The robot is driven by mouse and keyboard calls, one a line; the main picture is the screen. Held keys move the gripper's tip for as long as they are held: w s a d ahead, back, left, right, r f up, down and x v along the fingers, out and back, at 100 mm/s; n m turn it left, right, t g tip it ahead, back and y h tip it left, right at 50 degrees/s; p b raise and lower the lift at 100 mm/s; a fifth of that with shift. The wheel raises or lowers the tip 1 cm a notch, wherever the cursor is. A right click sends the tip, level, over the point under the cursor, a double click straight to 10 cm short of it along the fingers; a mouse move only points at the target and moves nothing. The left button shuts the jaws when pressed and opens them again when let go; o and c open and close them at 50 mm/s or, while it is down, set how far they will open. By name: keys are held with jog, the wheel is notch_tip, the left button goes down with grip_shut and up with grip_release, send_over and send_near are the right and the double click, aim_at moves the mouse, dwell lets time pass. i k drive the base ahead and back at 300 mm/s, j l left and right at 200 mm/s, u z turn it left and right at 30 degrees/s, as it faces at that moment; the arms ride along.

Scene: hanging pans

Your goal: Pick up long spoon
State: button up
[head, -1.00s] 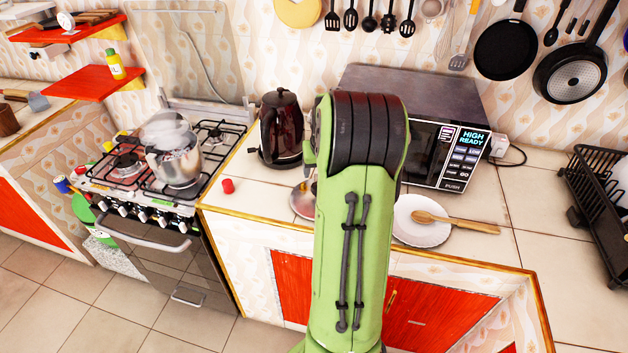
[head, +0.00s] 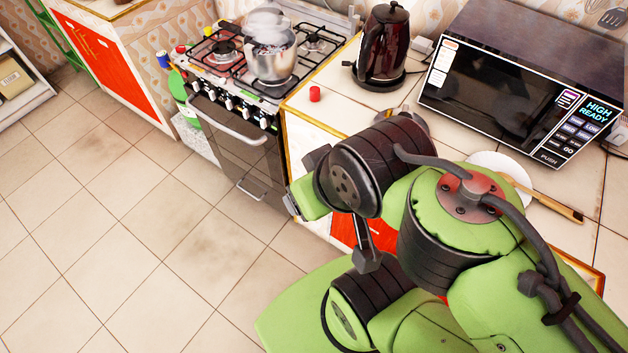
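A long wooden spoon (head: 546,199) lies on the counter at the right, under the front of the microwave. Its handle reaches right, past the rim of a white plate (head: 487,160). My green and black arm covers much of the plate and hides part of the spoon's left end. My folded arm fills the lower right of the view, between the camera and the counter. I cannot make out my gripper's fingers in this view.
A microwave (head: 495,95) stands behind the plate, with a dark kettle (head: 384,45) to its left. A small red cap (head: 315,94) is near the counter's left edge. A stove (head: 232,120) holds a metal pot (head: 272,55). The tiled floor (head: 130,230) at left is clear.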

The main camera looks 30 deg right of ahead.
aim_at(570, 215)
jog(key=z, duration=3)
